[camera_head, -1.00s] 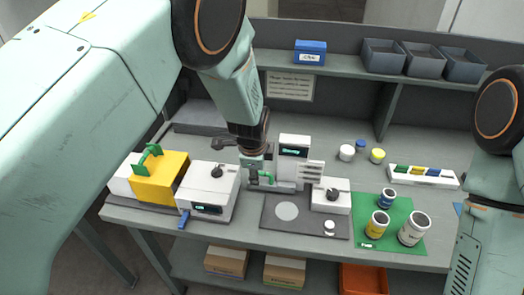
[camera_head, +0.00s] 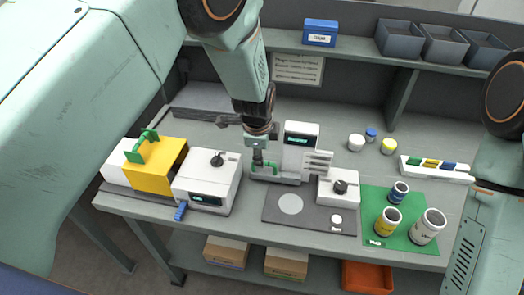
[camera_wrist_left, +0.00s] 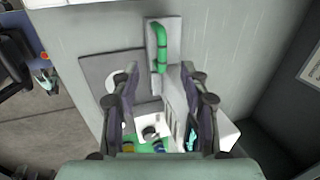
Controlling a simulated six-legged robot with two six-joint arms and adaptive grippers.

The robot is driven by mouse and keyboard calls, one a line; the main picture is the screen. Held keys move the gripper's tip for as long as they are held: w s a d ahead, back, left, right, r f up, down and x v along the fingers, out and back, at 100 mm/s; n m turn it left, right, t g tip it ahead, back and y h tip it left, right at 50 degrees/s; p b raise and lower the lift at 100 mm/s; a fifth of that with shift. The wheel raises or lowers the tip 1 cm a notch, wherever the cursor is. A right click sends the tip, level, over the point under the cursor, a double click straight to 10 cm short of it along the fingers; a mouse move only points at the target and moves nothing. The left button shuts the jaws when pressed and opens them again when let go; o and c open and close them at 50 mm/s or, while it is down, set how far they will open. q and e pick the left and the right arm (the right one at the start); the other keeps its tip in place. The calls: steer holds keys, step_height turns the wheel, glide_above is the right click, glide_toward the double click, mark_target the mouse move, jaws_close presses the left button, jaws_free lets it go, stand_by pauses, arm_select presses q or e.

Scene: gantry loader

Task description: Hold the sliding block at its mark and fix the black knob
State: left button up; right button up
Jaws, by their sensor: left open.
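A white gantry unit (camera_head: 299,150) with a small display stands at the back middle of the bench. A green handle (camera_head: 265,167) sits on its low left part. It also shows in the wrist view as a green bar (camera_wrist_left: 161,45). My left gripper (camera_head: 260,152) is over this handle, fingers pointing down. In the wrist view the left gripper's fingers (camera_wrist_left: 160,82) are apart, with the handle beyond the gap. One black knob (camera_head: 340,187) is on a small white box, another (camera_head: 217,159) on a larger white box. I cannot tell which part is the sliding block. My right gripper is out of view.
A dark mat (camera_head: 272,216) with a grey disc lies in front of the gantry. A green mat (camera_head: 372,205) with several jars is to its right. A yellow box (camera_head: 152,178) with a green handle is at the left. Grey bins (camera_head: 398,42) stand on the shelf.

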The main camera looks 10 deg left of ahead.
arm_select(q)
steer(key=b+x, duration=0.5)
steer(key=x, duration=0.1)
steer(key=shift+d, duration=0.1)
steer(key=shift+w+f+b, duration=0.15)
steer(key=shift+f+b, duration=0.1)
steer(key=shift+b, duration=0.15)
steer(key=shift+w+d+f, duration=0.15)
steer(key=shift+w+f, duration=0.15)
steer(key=shift+f, duration=0.05)
steer(key=shift+s+r, duration=0.15)
steer(key=shift+s, duration=0.05)
